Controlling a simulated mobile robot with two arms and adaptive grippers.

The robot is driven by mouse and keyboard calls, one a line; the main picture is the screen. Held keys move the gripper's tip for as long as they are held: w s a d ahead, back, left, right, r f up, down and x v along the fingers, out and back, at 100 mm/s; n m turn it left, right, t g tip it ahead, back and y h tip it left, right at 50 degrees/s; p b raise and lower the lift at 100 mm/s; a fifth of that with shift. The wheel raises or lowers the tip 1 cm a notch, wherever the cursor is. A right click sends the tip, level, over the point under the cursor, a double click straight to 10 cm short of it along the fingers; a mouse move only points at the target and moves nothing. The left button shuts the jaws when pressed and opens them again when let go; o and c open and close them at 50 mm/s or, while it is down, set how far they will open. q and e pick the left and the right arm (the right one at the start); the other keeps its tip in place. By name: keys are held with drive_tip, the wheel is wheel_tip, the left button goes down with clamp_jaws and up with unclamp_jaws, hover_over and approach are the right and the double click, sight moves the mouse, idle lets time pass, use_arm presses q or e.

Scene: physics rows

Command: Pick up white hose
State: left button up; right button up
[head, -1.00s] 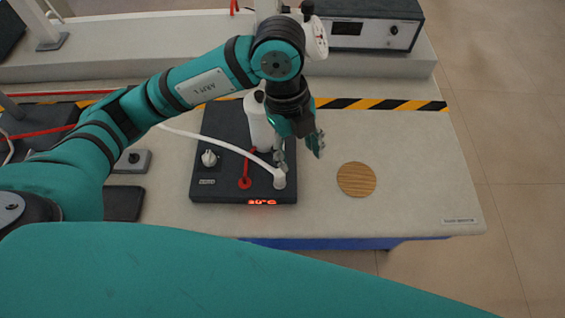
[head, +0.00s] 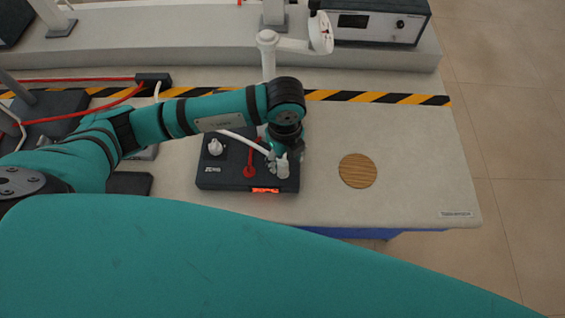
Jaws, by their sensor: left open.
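The white hose (head: 245,138) comes out from behind my left arm and runs down to the right. Its thicker white end (head: 283,168) is over the front right part of a black device (head: 222,178). Part of the hose is hidden behind my forearm. My left gripper (head: 285,156) is open, pointing down at the hose's end, with its fingers close around or beside it. I cannot tell whether they touch it. My right gripper is not in view.
A round wooden disc (head: 358,171) lies to the right on clear bench. A white stand (head: 268,52) and a grey instrument (head: 380,24) are behind.

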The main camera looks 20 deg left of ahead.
sight(282, 162)
use_arm(q)
drive_tip(key=f, duration=0.1)
drive_tip(key=f+p, duration=0.1)
drive_tip(key=f, duration=0.1)
drive_tip(key=shift+w+a+f, duration=0.1)
drive_tip(key=shift+a+f, duration=0.2)
drive_tip(key=shift+f, duration=0.5)
clamp_jaws()
